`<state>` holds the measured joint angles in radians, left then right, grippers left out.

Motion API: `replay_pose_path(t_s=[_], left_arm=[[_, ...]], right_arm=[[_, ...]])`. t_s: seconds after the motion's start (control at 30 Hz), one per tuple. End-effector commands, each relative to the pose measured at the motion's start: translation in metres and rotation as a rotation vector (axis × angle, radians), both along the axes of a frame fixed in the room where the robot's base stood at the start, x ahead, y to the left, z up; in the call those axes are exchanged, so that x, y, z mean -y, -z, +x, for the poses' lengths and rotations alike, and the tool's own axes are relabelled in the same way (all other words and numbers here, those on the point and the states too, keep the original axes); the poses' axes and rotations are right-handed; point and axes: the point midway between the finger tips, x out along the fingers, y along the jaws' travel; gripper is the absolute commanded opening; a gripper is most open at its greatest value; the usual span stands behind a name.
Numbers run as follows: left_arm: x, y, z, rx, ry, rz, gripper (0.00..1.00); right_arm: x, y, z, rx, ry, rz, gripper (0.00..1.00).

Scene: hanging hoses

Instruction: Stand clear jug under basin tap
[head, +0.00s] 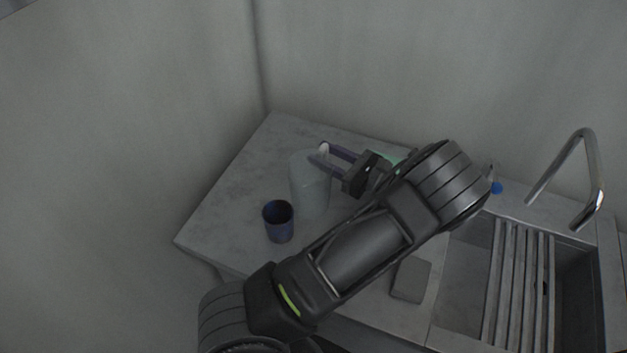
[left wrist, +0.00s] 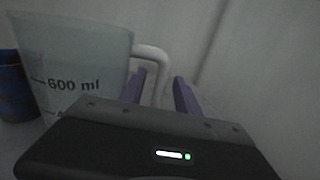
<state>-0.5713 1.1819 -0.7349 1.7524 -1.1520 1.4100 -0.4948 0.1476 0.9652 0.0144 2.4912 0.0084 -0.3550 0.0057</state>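The clear jug (head: 309,186) stands upright on the counter left of the sink. It also shows at the left of the left wrist view (left wrist: 75,60), with a "600 ml" mark and a white handle (left wrist: 153,52) on its right side. My left gripper (head: 325,154) reaches in from the right at the jug's upper handle. Its purple fingers are apart, one on each side of the handle's outer bar as far as the left wrist view shows, and not closed on it. The basin tap (head: 583,170) arches over the sink at the right. My right gripper is not in view.
A dark blue cup (head: 278,222) stands close to the jug, in front and to the left. My left arm crosses the counter. A grey flat block (head: 411,279) lies near the sink. A slatted rack (head: 519,285) covers part of the basin (head: 576,300). A blue item (head: 496,187) is behind the sink.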

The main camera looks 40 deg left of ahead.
Motion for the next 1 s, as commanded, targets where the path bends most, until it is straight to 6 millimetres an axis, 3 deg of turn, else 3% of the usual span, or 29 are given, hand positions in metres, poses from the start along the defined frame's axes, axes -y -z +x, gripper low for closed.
replay_pose_path(t_s=[0.4,0.87,1.0], left_arm=[[0.0002,0.0,0.0,0.0,0.0,0.0,0.39],[0.0002,0.0,0.0,-0.001,-0.001,0.0,0.01],[0.0002,0.0,0.0,-0.001,-0.001,0.0,0.0]], right_arm=[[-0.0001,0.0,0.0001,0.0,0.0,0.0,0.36],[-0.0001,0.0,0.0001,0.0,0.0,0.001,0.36],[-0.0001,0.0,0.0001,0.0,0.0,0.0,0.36]])
